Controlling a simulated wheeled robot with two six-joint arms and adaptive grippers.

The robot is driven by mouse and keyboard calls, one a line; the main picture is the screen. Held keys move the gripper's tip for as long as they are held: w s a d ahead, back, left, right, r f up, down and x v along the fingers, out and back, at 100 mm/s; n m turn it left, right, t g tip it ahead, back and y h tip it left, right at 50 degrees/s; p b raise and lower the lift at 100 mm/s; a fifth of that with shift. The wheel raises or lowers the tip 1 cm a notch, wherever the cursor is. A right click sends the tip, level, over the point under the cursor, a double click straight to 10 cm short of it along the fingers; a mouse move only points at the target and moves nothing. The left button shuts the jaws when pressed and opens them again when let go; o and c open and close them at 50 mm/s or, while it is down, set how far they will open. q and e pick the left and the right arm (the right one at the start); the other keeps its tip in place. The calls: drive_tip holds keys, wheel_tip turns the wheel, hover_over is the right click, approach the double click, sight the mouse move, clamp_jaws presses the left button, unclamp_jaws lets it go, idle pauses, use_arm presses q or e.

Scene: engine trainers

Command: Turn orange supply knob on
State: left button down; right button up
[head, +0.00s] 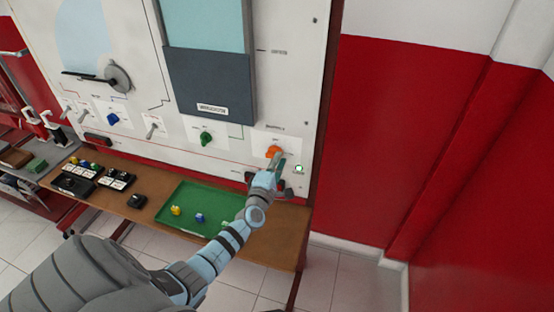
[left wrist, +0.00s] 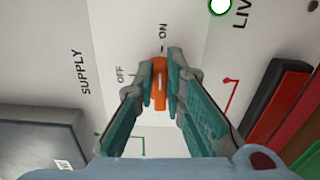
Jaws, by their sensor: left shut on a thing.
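The orange supply knob (head: 273,151) is low on the right of the white panel (head: 292,95). In the left wrist view the knob (left wrist: 159,68) sits between the two teal fingers of my left gripper (left wrist: 160,97), which is shut on it. The knob's long side lies in line with the ON label (left wrist: 163,32); the OFF label (left wrist: 121,75) is off to its side. A round indicator (left wrist: 220,6) beside the word LIVE looks bright white with a green rim; it also shows in the head view (head: 299,168). My right gripper is out of view.
A green knob (head: 206,138), a blue knob (head: 112,119) and several toggle switches are further left on the panel. Below, a brown bench (head: 285,245) holds a green tray (head: 180,222) with small coloured parts. A red wall (head: 395,140) is at the right.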

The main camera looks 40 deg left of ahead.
use_arm(q)
drive_tip(key=shift+f+m, duration=0.1)
drive_tip(key=shift+m, duration=0.4)
drive_tip(key=c, duration=1.7)
unclamp_jaws()
drive_tip(key=shift+o, duration=0.2)
drive_tip(key=v, duration=1.2)
